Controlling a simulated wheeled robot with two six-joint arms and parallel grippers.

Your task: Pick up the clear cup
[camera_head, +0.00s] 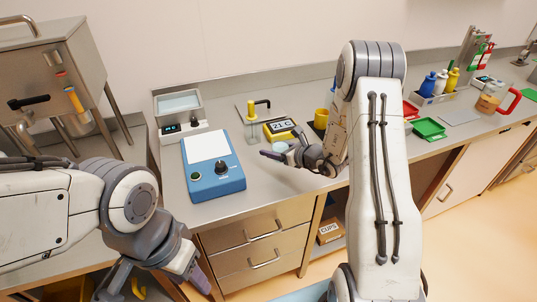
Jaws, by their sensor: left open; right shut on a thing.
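The clear cup (280,147) shows as a small pale, bluish shape over the counter, between the blue device and the yellow-framed display. My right gripper (277,152) reaches in from the right and is shut on it. The fingers hide part of the cup. I cannot tell whether its base touches the counter.
A blue device with a white plate (209,147) stands left of the cup. Behind are a yellow-topped dispenser (252,119) and a display reading 21 C (283,128). A yellow cup (321,119) is beside my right arm. A steel hopper (50,70) stands left. Green trays (429,128) lie right.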

